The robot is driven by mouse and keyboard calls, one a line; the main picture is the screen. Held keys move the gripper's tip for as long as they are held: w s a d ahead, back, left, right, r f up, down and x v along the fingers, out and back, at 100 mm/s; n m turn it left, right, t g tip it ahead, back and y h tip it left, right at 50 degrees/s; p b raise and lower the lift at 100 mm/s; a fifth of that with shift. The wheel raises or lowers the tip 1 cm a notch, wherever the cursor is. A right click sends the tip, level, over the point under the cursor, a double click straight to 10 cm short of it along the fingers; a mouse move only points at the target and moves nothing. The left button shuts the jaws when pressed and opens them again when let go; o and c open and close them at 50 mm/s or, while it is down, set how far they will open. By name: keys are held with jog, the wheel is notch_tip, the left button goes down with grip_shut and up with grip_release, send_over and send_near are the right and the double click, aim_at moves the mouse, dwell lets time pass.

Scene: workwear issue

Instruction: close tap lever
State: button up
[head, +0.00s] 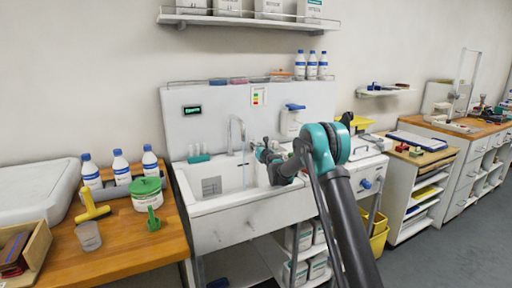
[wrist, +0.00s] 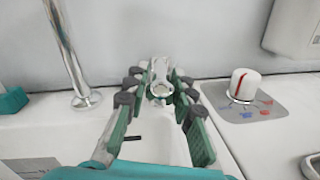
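The tap has a tall chrome spout, seen in the head view (head: 230,136) and at the left of the wrist view (wrist: 72,50). A pale metal lever piece with a round, ring-like end (wrist: 160,88) shows between my fingertips in the wrist view, close to the wall behind the sink. My gripper (wrist: 158,92) is open, with its green-padded fingers on either side of this piece. I cannot tell whether a finger touches it. In the head view my gripper (head: 266,150) is over the right part of the sink (head: 212,205), and the lever is hidden.
A white knob with a red mark (wrist: 242,84) stands on a grey plate right of my gripper. A white dispenser with a blue top (head: 291,122) is on the wall behind. Teal cups (head: 198,155) stand left of the spout. The basin below is clear.

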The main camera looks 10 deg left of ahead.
grip_shut()
jog(key=shift+s+a+m+t+h, duration=0.2)
jog(key=shift+a+m+t+h, duration=0.25)
jog(key=shift+m+h, duration=0.5)
jog(key=shift+s+a+m+t+h, duration=0.15)
jog(key=shift+a+m+t+h, duration=0.35)
jog(key=shift+h, duration=0.75)
jog(key=shift+o, duration=2.1)
grip_release()
